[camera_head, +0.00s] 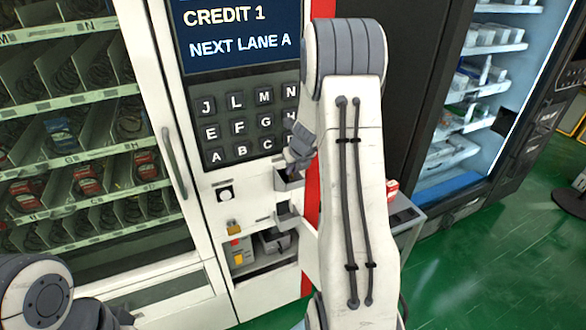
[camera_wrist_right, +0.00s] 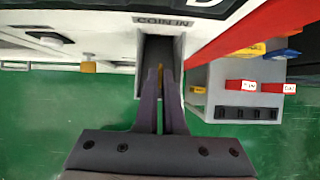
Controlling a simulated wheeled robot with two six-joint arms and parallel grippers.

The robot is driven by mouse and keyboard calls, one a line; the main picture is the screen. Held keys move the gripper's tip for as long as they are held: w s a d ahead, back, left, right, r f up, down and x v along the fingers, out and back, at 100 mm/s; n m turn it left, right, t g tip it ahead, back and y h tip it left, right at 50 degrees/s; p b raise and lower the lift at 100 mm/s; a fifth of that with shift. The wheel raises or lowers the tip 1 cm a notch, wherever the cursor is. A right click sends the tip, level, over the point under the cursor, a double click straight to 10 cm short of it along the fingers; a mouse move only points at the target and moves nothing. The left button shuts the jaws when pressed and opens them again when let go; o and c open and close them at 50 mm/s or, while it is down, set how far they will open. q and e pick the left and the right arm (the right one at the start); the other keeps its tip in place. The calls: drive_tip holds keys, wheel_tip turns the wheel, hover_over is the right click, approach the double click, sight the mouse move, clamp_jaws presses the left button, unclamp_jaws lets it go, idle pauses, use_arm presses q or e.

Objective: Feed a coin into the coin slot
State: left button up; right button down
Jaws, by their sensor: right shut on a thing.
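My right gripper (camera_wrist_right: 160,78) is shut on a small gold-yellow coin (camera_wrist_right: 160,70), seen edge-on between its dark fingertips. The tips are inside the grey channel (camera_wrist_right: 178,48) below the COIN IN label (camera_wrist_right: 163,20) in the wrist view. I cannot tell whether the coin touches the slot, which the fingers partly hide. In the head view the right gripper (camera_head: 300,158) is beside the panel below the keypad (camera_head: 240,125), and the arm hides part of it. The screen (camera_head: 238,35) reads CREDIT 1, NEXT LANE A. Only part of my left arm shows at the lower left; its jaws do not show.
A glass-fronted vending cabinet (camera_head: 75,150) stands at the left. A grey stand (camera_wrist_right: 235,95) with red and yellow items is right of the channel in the wrist view. A lit display case (camera_head: 470,120) stands at the right. Green floor (camera_head: 480,270) is open at the lower right.

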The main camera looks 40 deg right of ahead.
drive_tip(key=c, duration=0.9)
unclamp_jaws()
drive_tip(key=shift+c, duration=0.2)
drive_tip(key=shift+r, duration=0.1)
drive_tip(key=p+v, duration=0.2)
drive_tip(key=v, duration=0.8)
drive_tip(key=shift+s, duration=0.15)
